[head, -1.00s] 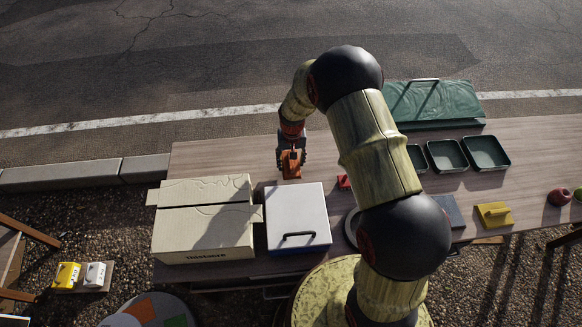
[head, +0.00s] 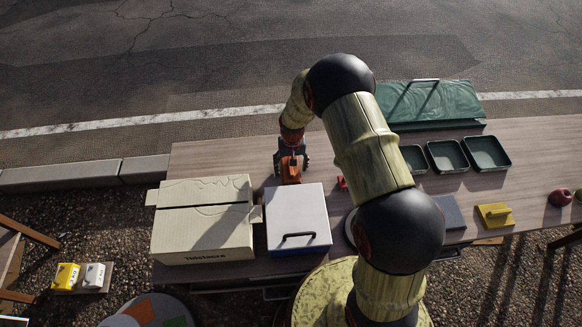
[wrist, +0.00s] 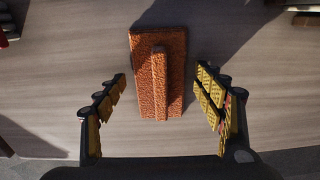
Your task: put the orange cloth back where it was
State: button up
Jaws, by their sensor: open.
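The orange cloth (wrist: 157,75) lies on the wooden table, a flat rectangle with a raised ridge along its middle. In the head view the orange cloth (head: 290,171) shows just behind the white box with the black handle. My gripper (wrist: 160,105) is open, with one finger on each side of the cloth's near part and visible gaps to both. In the head view my gripper (head: 291,153) is above or at the cloth, partly hiding it. I cannot tell the exact height between them.
A cardboard box (head: 202,240) and the white box (head: 297,212) stand in front of the cloth. A yellow cloth-like block (head: 494,215) and a blue-grey one (head: 449,211) lie at the right. Green trays (head: 486,153) stand at the back right. The table left of my gripper is clear.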

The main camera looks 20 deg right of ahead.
jog(key=s+r+t, duration=0.1)
jog(key=s+r, duration=0.2)
jog(key=r, duration=0.8)
jog(key=s+r+p, duration=0.1)
jog(key=s+r, duration=0.2)
jog(key=r, duration=0.9)
jog(key=s+r+t, duration=0.1)
jog(key=s+r, duration=0.2)
jog(key=r, duration=0.8)
jog(key=s+r+n+t, duration=0.1)
jog(key=s+r, duration=0.4)
jog(key=s, duration=0.5)
jog(key=s+r+n+t, duration=0.1)
jog(key=s+r+t, duration=0.1)
jog(key=s+r, duration=0.4)
jog(key=s, duration=0.4)
jog(key=shift+s, duration=0.2)
